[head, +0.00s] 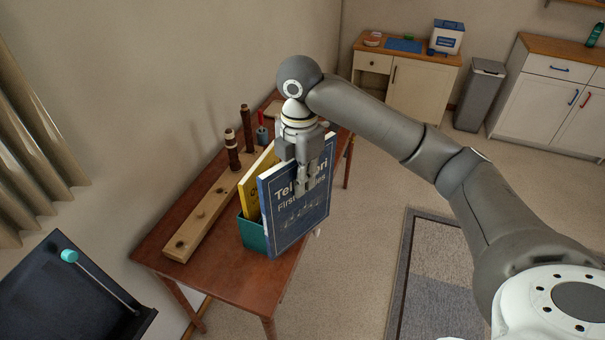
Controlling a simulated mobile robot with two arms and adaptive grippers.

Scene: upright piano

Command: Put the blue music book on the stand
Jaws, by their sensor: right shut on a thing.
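The blue music book (290,215), with white title lettering, stands nearly upright at the front of a teal holder (252,235) on a wooden side table. My right gripper (302,188) comes down from above and is shut on the book's upper edge, with a finger across the cover. I cannot tell whether the book's bottom still sits inside the holder. A dark panel with a ledge (75,290) is at the lower left; I cannot tell whether it is the stand. My left gripper is not in view.
A yellow book (255,180) stands just behind the blue one. A wooden rack (205,215) with dark upright pieces lies along the table (235,282) by the wall. A teal-knobbed rod (70,256) crosses the dark panel.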

